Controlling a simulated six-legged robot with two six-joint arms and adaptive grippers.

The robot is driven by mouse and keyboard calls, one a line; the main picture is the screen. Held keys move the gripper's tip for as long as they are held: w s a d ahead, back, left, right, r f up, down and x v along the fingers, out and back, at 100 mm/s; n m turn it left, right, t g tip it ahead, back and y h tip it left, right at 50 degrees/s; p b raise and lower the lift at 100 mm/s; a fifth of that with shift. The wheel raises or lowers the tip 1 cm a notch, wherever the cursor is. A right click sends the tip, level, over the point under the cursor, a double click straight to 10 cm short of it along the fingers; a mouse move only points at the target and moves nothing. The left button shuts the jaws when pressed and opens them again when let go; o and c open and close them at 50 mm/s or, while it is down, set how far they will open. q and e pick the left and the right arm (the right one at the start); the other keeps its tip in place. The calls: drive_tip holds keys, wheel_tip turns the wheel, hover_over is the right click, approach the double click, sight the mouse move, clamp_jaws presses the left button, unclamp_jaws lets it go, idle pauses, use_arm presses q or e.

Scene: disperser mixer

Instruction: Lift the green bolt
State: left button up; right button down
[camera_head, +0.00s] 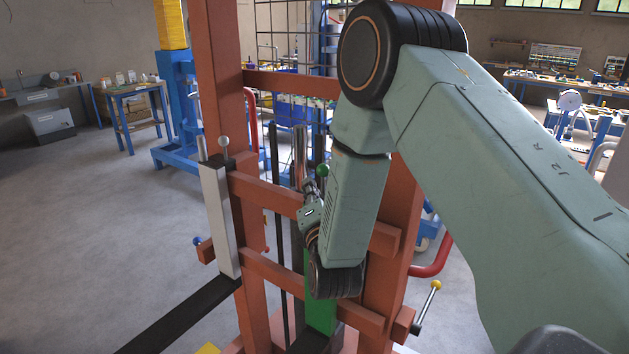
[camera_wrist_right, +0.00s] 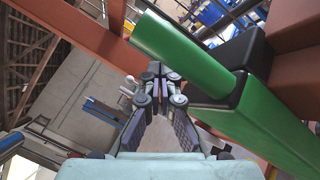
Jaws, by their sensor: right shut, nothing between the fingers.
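The green bolt shows in the head view as an upright green bar (camera_head: 321,314) low in the red-brown frame, partly hidden behind my right arm. A small green knob (camera_head: 322,171) stands higher up beside the arm. In the right wrist view a green cylinder (camera_wrist_right: 182,50) joins a black cap on the thick green bar (camera_wrist_right: 267,128). My right gripper (camera_wrist_right: 157,72) is shut and empty, its fingertips beside and apart from the green cylinder in that picture. My left gripper is out of view.
The red-brown frame (camera_head: 217,75) has uprights and crossbars close around the gripper. A white bar (camera_head: 218,220) stands on its left side, and a yellow-knobbed lever (camera_head: 428,306) sticks out at right. Open grey floor (camera_head: 90,230) lies to the left.

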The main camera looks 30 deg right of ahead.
drive_tip(key=shift+s+d+r, duration=0.15)
drive_tip(key=shift+d+r, duration=0.1)
drive_tip(key=shift+d, duration=0.2)
drive_tip(key=shift+a, duration=0.2)
drive_tip(key=shift+d+r+p, duration=0.2)
drive_tip(key=shift+r+p, duration=0.65)
wheel_tip(320, 180, up, 2)
drive_tip(key=shift+a+r+p, duration=0.1)
drive_tip(key=shift+a+p, duration=0.05)
drive_tip(key=shift+p, duration=0.85)
drive_tip(key=shift+f, duration=0.2)
